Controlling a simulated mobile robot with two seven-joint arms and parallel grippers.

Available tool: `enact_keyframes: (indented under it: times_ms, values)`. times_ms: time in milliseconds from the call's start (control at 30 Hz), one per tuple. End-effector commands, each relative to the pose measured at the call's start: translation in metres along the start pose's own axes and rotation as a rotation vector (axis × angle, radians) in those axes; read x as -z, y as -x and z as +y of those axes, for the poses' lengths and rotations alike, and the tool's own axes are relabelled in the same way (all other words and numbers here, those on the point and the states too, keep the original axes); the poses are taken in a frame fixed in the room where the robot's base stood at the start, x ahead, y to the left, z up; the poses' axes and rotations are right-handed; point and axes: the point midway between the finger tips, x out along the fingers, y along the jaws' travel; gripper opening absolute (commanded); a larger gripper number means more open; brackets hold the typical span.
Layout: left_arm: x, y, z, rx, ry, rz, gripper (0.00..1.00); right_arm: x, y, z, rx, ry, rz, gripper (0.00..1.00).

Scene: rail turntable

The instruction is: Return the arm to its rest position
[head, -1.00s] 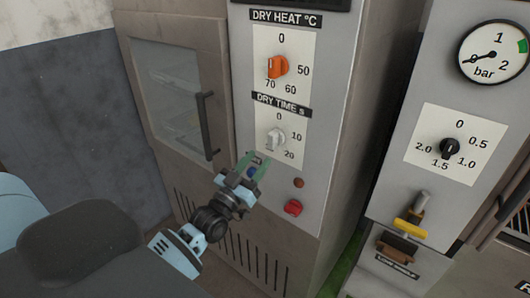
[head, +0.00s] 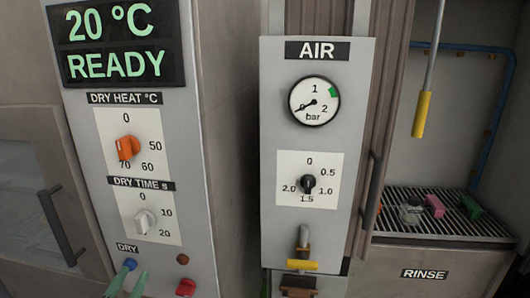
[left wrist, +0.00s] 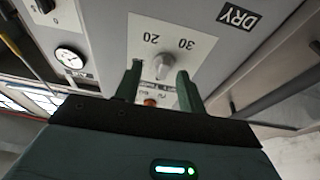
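My left gripper (head: 128,284) shows only as two green fingertips at the bottom left of the head view, just below the blue button (head: 130,264) under the DRY label. In the left wrist view its two fingers (left wrist: 160,88) stand apart, with nothing held between them. The rest of my left arm is out of the head view. My right gripper is in neither view.
The dryer panel (head: 85,150) carries an orange heat knob (head: 127,148) and a red button (head: 186,287). Right of it stand the AIR panel (head: 270,200), with a yellow-handled lever (head: 290,264), and a rinse bay with a grate (head: 400,227) holding small blocks.

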Motion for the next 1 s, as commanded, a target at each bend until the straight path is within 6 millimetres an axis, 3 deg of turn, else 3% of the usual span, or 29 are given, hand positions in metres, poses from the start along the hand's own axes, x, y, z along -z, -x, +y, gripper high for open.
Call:
enact_keyframes:
  times_ms: [100,300,433,600,700,800,1000]
  values:
    - [-0.054,0.045,0.029,-0.022,0.006,-0.181,0.4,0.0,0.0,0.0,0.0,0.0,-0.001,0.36]
    - [-0.13,0.141,0.078,-0.059,0.004,-0.5,0.4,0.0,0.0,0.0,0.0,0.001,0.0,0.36]
    - [-0.164,0.212,0.109,-0.077,0.004,-0.705,0.4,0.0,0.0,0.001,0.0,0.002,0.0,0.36]
    - [-0.186,0.29,0.139,-0.094,-0.002,-0.918,0.4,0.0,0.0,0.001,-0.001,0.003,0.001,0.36]
    - [-0.191,0.32,0.15,-0.098,-0.003,-0.999,0.4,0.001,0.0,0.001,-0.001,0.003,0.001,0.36]
    - [-0.192,0.335,0.155,-0.101,-0.006,-1.04,0.4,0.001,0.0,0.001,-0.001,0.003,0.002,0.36]
    - [-0.193,0.339,0.157,-0.101,-0.007,-1.051,0.4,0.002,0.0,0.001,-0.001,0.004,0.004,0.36]
